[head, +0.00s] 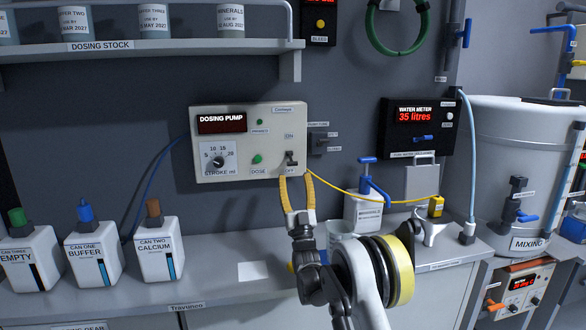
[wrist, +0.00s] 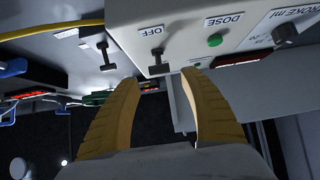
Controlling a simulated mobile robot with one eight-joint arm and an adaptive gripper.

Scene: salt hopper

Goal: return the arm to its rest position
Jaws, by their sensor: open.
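My gripper (head: 297,188) is in the middle of the head view, its two yellow fingers pointing up at the lower right of the dosing pump panel (head: 222,176). The fingers are apart with nothing held between them. In the wrist view, where the panel shows upside down, the gripper (wrist: 157,88) also stands open. The pump's toggle switch (head: 291,158) is just above the fingertips. In the wrist view the switch (wrist: 157,62) lies between and beyond the fingertips, close to the OFF label. I cannot tell whether a finger touches it.
Three labelled cans, Empty (head: 33,262), Buffer (head: 97,257) and Calcium (head: 160,250), stand on the counter at left. A bottle with a blue pump top (head: 362,214) stands behind my arm. The mixing tank (head: 500,165) is at right. A shelf (head: 150,48) overhangs upper left.

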